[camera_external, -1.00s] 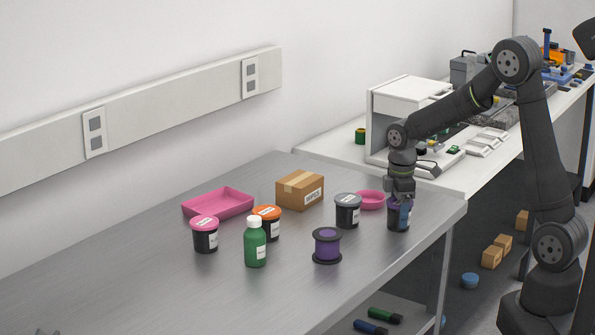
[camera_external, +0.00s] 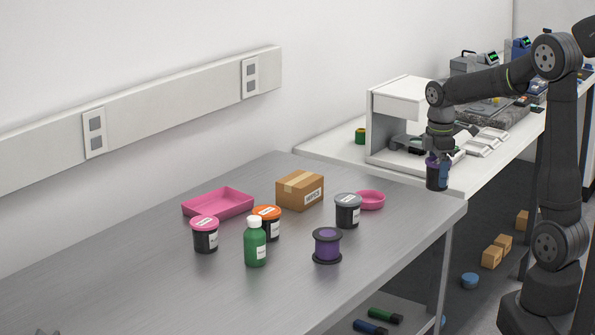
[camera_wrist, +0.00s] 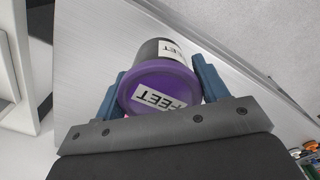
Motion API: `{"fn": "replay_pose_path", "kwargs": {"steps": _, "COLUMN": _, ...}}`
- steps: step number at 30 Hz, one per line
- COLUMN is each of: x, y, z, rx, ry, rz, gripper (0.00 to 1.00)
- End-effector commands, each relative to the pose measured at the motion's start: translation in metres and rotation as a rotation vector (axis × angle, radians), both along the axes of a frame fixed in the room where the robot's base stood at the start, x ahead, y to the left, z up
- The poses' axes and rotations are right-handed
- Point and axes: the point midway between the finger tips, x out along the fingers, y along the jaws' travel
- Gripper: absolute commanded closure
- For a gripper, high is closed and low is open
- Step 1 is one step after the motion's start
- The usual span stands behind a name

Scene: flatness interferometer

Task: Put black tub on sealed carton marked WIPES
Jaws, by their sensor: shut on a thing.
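My gripper (camera_external: 439,160) is shut on a black tub with a purple lid (camera_external: 436,177), raised above the right end of the metal table. In the wrist view the tub (camera_wrist: 160,88) sits between the two blue fingers of my gripper (camera_wrist: 160,85), its lid label reading FEET. The sealed carton marked WIPES (camera_external: 299,190) is a brown box with tape on top, standing at the back of the table, left of my gripper. Nothing lies on its top.
Near the carton stand a pink tray (camera_external: 218,203), a grey-lidded tub (camera_external: 347,211), a pink bowl (camera_external: 370,200), an orange-lidded tub (camera_external: 267,221) and a pink-lidded tub (camera_external: 205,234). A green bottle (camera_external: 255,243) and purple spool (camera_external: 327,246) stand in front. The table's left part is clear.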

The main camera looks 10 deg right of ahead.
Motion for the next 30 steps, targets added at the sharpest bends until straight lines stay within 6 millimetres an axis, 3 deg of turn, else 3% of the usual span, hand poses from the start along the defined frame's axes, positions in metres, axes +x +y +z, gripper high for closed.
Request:
{"fn": "replay_pose_path", "kwargs": {"steps": 4, "x": 0.006, "y": -0.008, "z": 0.009, "rx": 0.001, "ry": -0.002, "rz": -0.001, "gripper": 0.6}}
{"fn": "replay_pose_path", "kwargs": {"steps": 8, "x": 0.023, "y": 0.004, "z": 0.019, "rx": 0.001, "ry": -0.002, "rz": 0.002, "gripper": 0.6}}
{"fn": "replay_pose_path", "kwargs": {"steps": 18, "x": 0.098, "y": 0.081, "z": 0.052, "rx": 0.001, "ry": -0.002, "rz": 0.007, "gripper": 0.6}}
{"fn": "replay_pose_path", "kwargs": {"steps": 30, "x": 0.156, "y": 0.175, "z": 0.076, "rx": 0.001, "ry": -0.001, "rz": 0.012, "gripper": 0.6}}
